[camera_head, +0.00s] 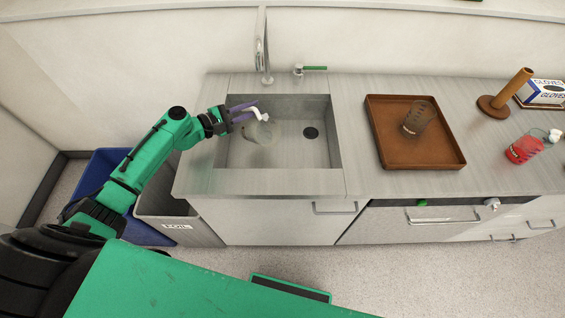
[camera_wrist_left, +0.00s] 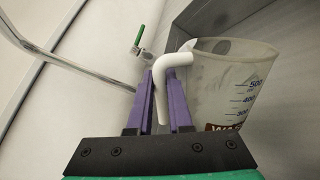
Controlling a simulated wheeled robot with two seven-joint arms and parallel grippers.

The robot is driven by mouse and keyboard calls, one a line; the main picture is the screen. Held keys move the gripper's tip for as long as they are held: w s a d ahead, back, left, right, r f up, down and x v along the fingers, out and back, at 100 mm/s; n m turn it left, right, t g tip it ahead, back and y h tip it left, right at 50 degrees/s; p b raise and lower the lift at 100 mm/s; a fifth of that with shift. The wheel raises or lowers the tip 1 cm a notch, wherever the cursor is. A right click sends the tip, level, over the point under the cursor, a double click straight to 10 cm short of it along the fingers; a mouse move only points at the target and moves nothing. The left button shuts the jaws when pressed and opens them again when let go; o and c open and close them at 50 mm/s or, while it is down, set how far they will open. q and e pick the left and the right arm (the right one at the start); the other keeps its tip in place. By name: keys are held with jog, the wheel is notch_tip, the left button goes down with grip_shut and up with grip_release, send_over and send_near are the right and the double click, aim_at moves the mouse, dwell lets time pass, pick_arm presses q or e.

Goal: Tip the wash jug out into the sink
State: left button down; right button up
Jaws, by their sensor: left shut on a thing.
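The wash jug (camera_head: 264,132) is a clear, cloudy vessel with a white handle. It is over the left part of the sink (camera_head: 305,155), whose dark drain shows to its right. My left gripper (camera_head: 245,112) comes in from the left and is shut on the jug's handle. In the left wrist view the purple fingers (camera_wrist_left: 160,100) flank the white handle, and the jug (camera_wrist_left: 228,85) shows volume marks and a partly hidden label. I cannot tell how far it is tilted or whether liquid is in it. My right gripper is not in view.
A tap (camera_head: 263,55) and a green-handled valve (camera_head: 312,68) stand behind the sink. To the right are a brown tray (camera_head: 440,155) with a beaker (camera_head: 418,117), a wooden stand (camera_head: 506,95), a red-filled jug (camera_head: 524,149) and a glove box (camera_head: 542,93). Bins (camera_head: 185,225) stand at left.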

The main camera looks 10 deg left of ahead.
pick_arm(q)
jog(key=shift+s+d+r, duration=0.15)
jog(key=shift+s+d, duration=0.05)
jog(key=shift+d, duration=0.05)
jog(key=shift+w+m, duration=0.25)
jog(key=shift+m, duration=0.05)
jog(key=shift+s+d, duration=0.25)
jog(key=shift+s, duration=0.15)
jog(key=shift+w+d+m+p, duration=0.1)
jog(key=shift+m+p, duration=0.2)
jog(key=shift+w+y, duration=0.1)
jog(key=shift+y, duration=0.2)
jog(key=shift+s+d+r+p, duration=0.15)
jog(key=shift+s+d+p, duration=0.05)
jog(key=shift+s+p, duration=0.2)
jog(key=shift+w+m, duration=0.15)
jog(key=shift+m, duration=0.15)
